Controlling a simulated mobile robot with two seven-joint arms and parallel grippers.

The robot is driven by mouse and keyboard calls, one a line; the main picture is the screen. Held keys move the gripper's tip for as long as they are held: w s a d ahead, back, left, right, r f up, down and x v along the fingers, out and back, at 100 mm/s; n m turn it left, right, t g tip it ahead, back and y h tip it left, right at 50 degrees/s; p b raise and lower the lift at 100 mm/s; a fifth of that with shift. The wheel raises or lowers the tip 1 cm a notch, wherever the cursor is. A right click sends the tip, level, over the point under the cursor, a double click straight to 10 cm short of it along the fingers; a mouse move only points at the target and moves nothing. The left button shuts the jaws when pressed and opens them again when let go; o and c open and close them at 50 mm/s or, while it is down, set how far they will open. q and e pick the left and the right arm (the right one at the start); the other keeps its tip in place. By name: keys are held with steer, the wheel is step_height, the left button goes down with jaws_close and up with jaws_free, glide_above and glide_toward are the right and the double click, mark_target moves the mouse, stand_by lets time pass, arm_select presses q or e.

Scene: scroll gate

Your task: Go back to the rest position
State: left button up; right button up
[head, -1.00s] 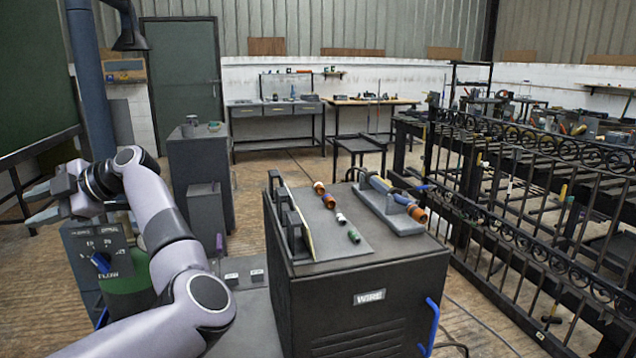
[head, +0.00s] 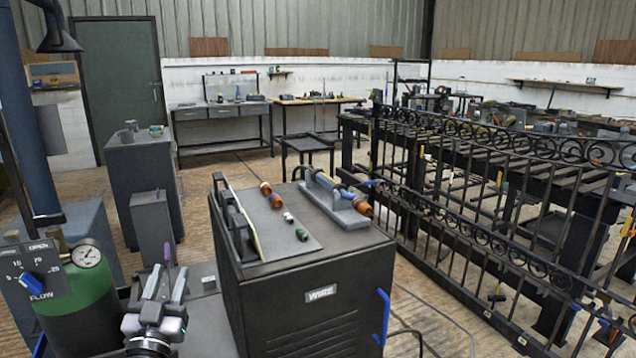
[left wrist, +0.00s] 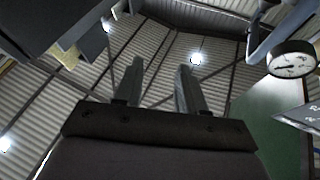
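My left gripper (head: 166,283) is low at the left of the head view, pointing up, between the green gas cylinder and the dark cabinet. In the left wrist view its two fingers (left wrist: 160,85) stand apart with nothing between them and the ceiling behind. My right gripper is not in view.
The dark WIRE cabinet (head: 330,312) with small parts on top stands to the right of my left gripper. The green cylinder (head: 82,305) with its gauge and flow panel (head: 30,282) is close on the left. A black iron gate (head: 480,225) fills the right side.

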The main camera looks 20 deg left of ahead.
arm_select(q)
steer(key=s+d+f+m+g+h, duration=0.2)
steer(key=s+d+f+h, duration=0.1)
steer(key=d+f, duration=0.4)
steer(key=s+d+f+m+g+h, duration=0.2)
steer(key=s+d+f+g+h, duration=0.15)
steer(key=f, duration=0.55)
steer(key=s+d+f+g+h, duration=0.1)
steer(key=s+d+f+g, duration=0.1)
steer(key=s+d+f, duration=0.3)
steer(key=s+d+f+g+h, duration=0.1)
steer(key=s+d+f+g, duration=0.2)
steer(key=s, duration=0.7)
step_height(320, 180, down, 4)
steer(key=shift+s+d+r, duration=0.1)
steer(key=shift+s+d, duration=0.1)
steer(key=shift+d, duration=0.9)
steer(key=shift+g, duration=0.25)
